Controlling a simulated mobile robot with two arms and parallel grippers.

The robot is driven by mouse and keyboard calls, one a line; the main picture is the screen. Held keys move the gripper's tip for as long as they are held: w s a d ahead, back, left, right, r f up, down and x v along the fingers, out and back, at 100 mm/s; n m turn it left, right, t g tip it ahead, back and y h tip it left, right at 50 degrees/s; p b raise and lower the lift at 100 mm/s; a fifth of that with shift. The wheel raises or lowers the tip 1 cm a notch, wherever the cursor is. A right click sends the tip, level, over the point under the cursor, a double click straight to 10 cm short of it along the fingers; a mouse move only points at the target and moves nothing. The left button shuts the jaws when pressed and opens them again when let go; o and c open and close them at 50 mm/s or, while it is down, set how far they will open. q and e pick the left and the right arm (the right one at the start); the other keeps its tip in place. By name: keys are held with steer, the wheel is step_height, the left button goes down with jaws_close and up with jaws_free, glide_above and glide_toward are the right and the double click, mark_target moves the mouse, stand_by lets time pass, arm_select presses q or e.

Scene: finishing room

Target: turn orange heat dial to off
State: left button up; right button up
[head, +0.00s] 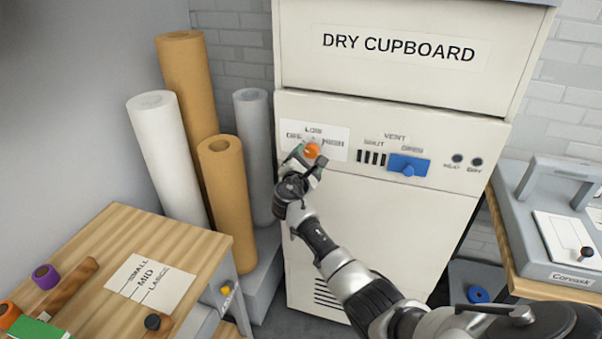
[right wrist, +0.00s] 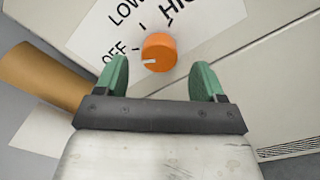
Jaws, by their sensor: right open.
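The orange heat dial (head: 311,151) is on the white label panel of the dry cupboard (head: 470,110). In the right wrist view the dial (right wrist: 160,50) carries a white mark at its left edge, on the side of the word OFF. LOW is above and HIGH is at upper right. My right gripper (head: 303,162) is in front of the dial in the head view and covers part of the label. In the right wrist view its green fingers (right wrist: 161,78) are open, one on each side below the dial, with nothing held. My left gripper is out of view.
A blue vent slider (head: 408,166) and two dark indicators (head: 467,160) are right of the dial. Tall paper rolls (head: 228,185) stand left of the cupboard. A wooden bench (head: 165,250) is at lower left, and a grey press (head: 550,225) is at right.

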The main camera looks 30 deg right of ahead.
steer(key=b+v, duration=0.1)
steer(key=v, duration=0.6)
steer(key=shift+s+a, duration=0.15)
steer(key=shift+s, duration=0.1)
steer(key=s+a+f+g+y, duration=0.1)
steer(key=s+a+f+y, duration=0.15)
steer(key=f, duration=0.95)
steer(key=s+a+f+g+y, duration=0.1)
steer(key=s+f+y, duration=0.25)
steer(key=f, duration=0.85)
steer(key=s+a+f+m+g+y, duration=0.35)
steer(key=s+f, duration=0.75)
steer(key=f, duration=0.4)
steer(key=s+a+f+m+g+y, duration=0.1)
steer(key=s+f+m, duration=0.2)
steer(key=s, duration=0.9)
steer(key=s+a+f+m+g+y, duration=0.2)
steer(key=s+f+m, duration=0.2)
steer(key=s+f, duration=0.4)
steer(key=s+a+f+m+g+y, duration=0.1)
steer(key=s+f+m, duration=0.3)
steer(key=s, duration=1.3)
step_height(320, 180, down, 2)
steer(key=shift+s+a+f+g+b, duration=0.2)
steer(key=shift+s+a+g+b, duration=0.1)
steer(key=shift+g, duration=0.45)
steer(key=shift+m, duration=0.25)
